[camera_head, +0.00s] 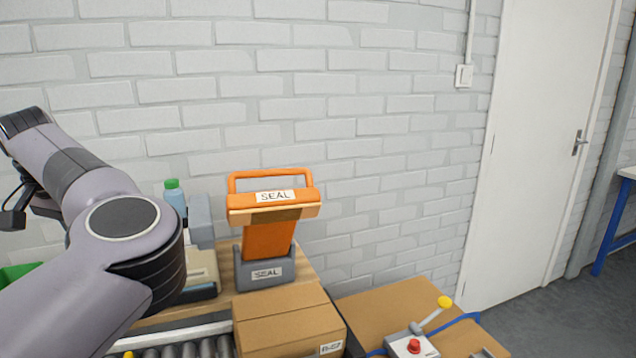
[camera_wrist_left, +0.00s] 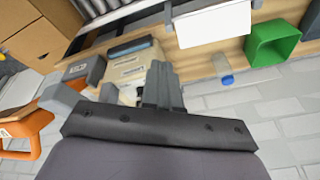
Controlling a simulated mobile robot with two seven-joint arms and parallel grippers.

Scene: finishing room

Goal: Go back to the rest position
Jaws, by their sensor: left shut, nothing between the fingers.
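My left arm comes in from the left in the head view and is bent, with its dark end at the left edge. My left gripper (camera_wrist_left: 160,88) shows in the wrist view, with its grey fingers together and nothing between them. It hangs in front of the bench with the boxy device, and no contact with any object is visible. My right gripper is in neither view.
An orange SEAL tool (camera_head: 268,215) stands in a grey holder (camera_head: 266,274) on the bench. A cardboard box (camera_head: 285,318) sits in front. A bottle (camera_head: 174,195) and green bin (camera_wrist_left: 274,42) are nearby. A red-button control box (camera_head: 412,347) is at right.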

